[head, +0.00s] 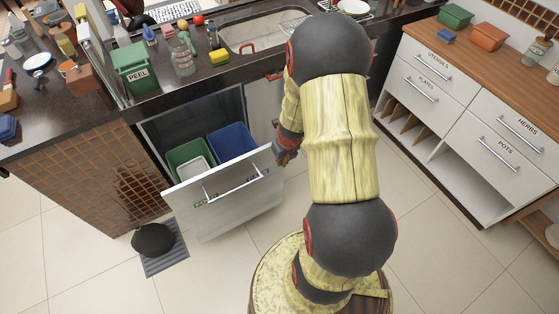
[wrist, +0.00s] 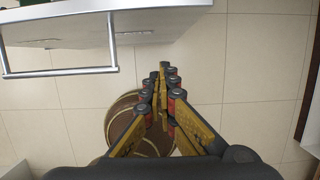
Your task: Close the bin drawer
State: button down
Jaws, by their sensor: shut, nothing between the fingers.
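The bin drawer (head: 238,199) is pulled out from under the counter in the head view. It has a pale front with a bar handle (head: 232,185). Inside it are a green bin (head: 183,155) and a blue bin (head: 232,139). My gripper (head: 283,157) is at the right end of the drawer front; whether it touches cannot be told. In the wrist view, my gripper (wrist: 163,72) is shut and empty, pointing at the floor. The drawer front with its handle (wrist: 60,73) is at the upper left there, apart from the fingertips.
The counter holds a sink (head: 262,30), a green PEEL box (head: 134,67) and bottles. A dark round object (head: 153,239) sits on a grey mat (head: 166,262) left of the drawer. White drawer cabinets (head: 470,120) stand at right. The tiled floor before the drawer is clear.

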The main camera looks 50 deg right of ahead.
aim_at(274, 160)
jog(key=w+f+b, duration=0.1)
jog(key=f, duration=0.1)
jog(key=w+d+f+b, duration=0.1)
jog(key=w+f, duration=0.1)
jog(key=w+f+b, duration=0.2)
jog(key=f, duration=0.1)
jog(key=shift+w+d, duration=0.25)
jog(key=shift+d, duration=0.05)
